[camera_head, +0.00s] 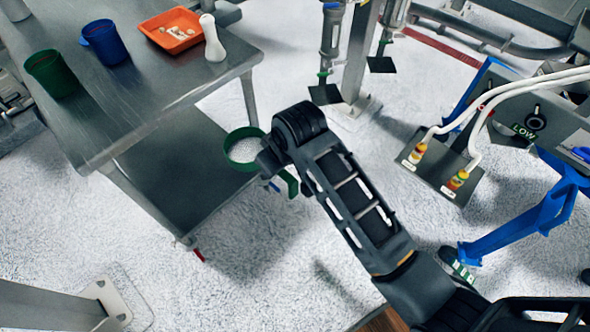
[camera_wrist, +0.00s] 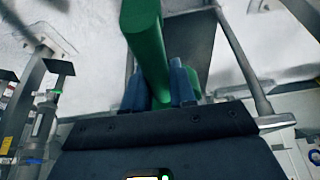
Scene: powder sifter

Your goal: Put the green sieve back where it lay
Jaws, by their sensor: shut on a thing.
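The green sieve (camera_head: 244,148) shows in the head view as a round green rim with a pale mesh, beside the table's right side, over the floor and lower shelf edge. Its green handle (camera_wrist: 146,45) fills the middle of the wrist view. My gripper (camera_wrist: 160,88) has its blue fingers closed on either side of this handle. In the head view my arm partly hides the gripper and handle. The sieve appears held in the air, apart from the tabletop.
The metal table (camera_head: 150,85) carries a green cup (camera_head: 52,76), a blue cup (camera_head: 106,44), an orange tray (camera_head: 172,30) with small pieces, and a white bottle (camera_head: 212,40). A lower shelf (camera_head: 185,165) is bare. A blue-framed machine with hoses (camera_head: 525,85) stands right.

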